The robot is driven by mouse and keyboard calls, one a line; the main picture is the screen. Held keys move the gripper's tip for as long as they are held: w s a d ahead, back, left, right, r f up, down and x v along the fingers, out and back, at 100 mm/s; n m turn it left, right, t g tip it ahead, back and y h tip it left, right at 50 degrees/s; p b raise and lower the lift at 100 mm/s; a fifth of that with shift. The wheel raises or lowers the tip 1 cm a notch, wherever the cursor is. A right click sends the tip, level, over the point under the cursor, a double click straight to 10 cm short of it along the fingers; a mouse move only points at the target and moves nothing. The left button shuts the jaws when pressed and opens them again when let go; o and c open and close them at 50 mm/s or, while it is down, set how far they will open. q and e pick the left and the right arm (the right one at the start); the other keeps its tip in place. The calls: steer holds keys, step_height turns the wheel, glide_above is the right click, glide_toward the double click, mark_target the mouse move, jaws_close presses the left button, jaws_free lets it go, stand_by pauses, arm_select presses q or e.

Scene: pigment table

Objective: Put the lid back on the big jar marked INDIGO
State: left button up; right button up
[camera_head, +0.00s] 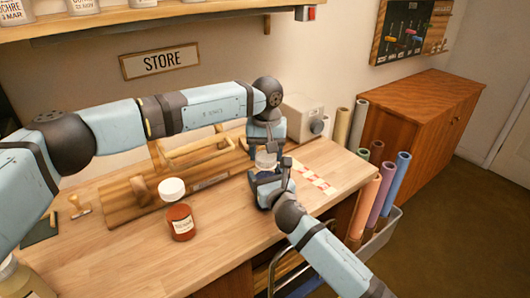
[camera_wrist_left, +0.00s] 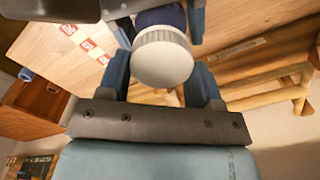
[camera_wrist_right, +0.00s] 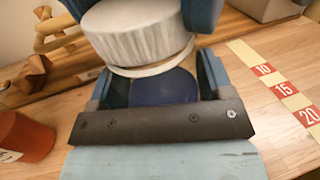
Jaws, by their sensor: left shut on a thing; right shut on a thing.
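My left gripper (camera_head: 267,146) reaches down from above and is shut on a white ribbed lid (camera_head: 265,160). The lid also shows between the fingers in the left wrist view (camera_wrist_left: 163,60). My right gripper (camera_head: 268,176) is shut on a dark blue jar (camera_wrist_right: 165,88), low over the table's right part. In the right wrist view the lid (camera_wrist_right: 138,30) is directly above the jar, with a pale ring at its lower edge. I cannot tell whether lid and jar touch. The fingers hide much of the jar, and no INDIGO label is readable.
A red-brown jar (camera_head: 181,223) stands on the table (camera_head: 120,250), with a white lid-like disc (camera_head: 172,188) behind it. A wooden rack (camera_head: 140,195) is at the back left. A red-and-white number strip (camera_head: 315,178) lies to the right. The table's front middle is clear.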

arm_select(q)
steer(key=m, duration=0.6)
steer(key=shift+d, duration=0.15)
steer(key=o, duration=0.9)
steer(key=shift+s+r, duration=0.1)
steer(key=shift+r, duration=2.2)
steer(key=shift+c, duration=0.5)
